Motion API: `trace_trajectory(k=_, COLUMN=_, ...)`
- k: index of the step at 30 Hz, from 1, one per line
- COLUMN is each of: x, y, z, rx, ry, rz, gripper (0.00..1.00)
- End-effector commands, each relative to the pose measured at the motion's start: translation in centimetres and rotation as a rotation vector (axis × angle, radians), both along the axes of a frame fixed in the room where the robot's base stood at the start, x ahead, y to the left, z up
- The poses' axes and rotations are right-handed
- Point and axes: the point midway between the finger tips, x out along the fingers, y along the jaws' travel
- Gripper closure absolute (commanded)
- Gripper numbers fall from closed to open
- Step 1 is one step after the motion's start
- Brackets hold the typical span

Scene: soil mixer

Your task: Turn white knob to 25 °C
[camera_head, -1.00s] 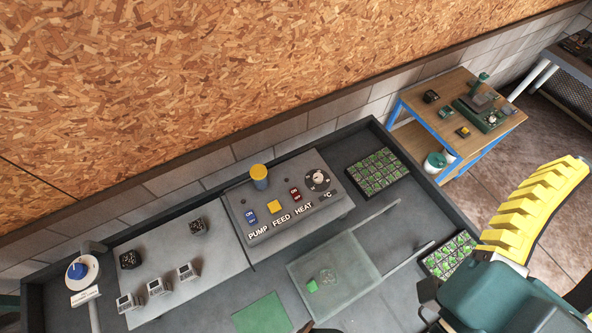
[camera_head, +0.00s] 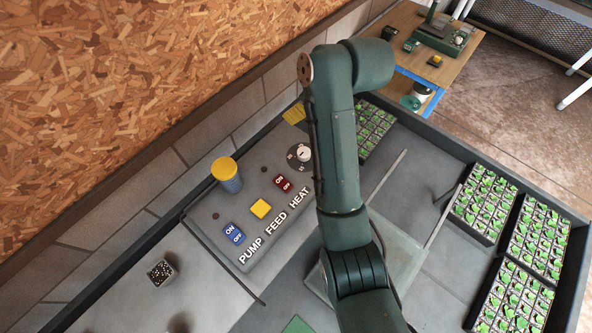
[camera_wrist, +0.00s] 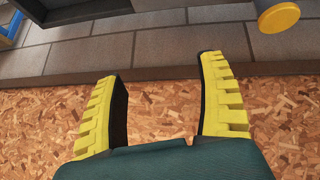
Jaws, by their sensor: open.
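The white knob (camera_head: 304,155) sits on a round black dial at the right end of the grey control panel (camera_head: 215,206), near the HEAT label. My arm passes just right of it in the head view and hides part of the dial; its exact setting is too small to read. My gripper shows in the wrist view (camera_wrist: 162,68) with its two yellow fingers wide apart and nothing between them. In the head view only a bit of yellow finger shows, beyond the dial near the wall. The knob is not visible in the wrist view.
The panel also has a yellow-capped blue cylinder (camera_head: 227,174), a yellow button (camera_head: 261,208), a blue switch (camera_head: 234,233) and a red switch (camera_head: 283,184). Seedling trays (camera_head: 484,205) lie to the right. The chipboard wall (camera_head: 130,90) rises behind the panel.

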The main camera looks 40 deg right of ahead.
Motion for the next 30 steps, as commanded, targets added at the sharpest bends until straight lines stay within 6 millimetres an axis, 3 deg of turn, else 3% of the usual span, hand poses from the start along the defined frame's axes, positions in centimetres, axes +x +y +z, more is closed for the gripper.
trace_trajectory(k=1, x=-1.5, y=-1.6, z=-4.5, rx=0.027, ry=0.072, rz=0.017, gripper=0.27)
trace_trajectory(k=3, x=-3.3, y=-2.8, z=-6.9, rx=0.065, ry=0.152, rz=0.052, gripper=0.27)
trace_trajectory(k=8, x=-5.2, y=-3.6, z=-8.9, rx=0.113, ry=0.23, rz=0.096, gripper=0.27)
trace_trajectory(k=11, x=-4.9, y=-3.4, z=-9.8, rx=0.116, ry=0.237, rz=0.101, gripper=0.27)
trace_trajectory(k=24, x=-1.2, y=-2.1, z=-19.4, rx=0.116, ry=0.236, rz=0.098, gripper=0.27)
trace_trajectory(k=30, x=0.2, y=-1.8, z=-22.8, rx=0.115, ry=0.235, rz=0.097, gripper=0.27)
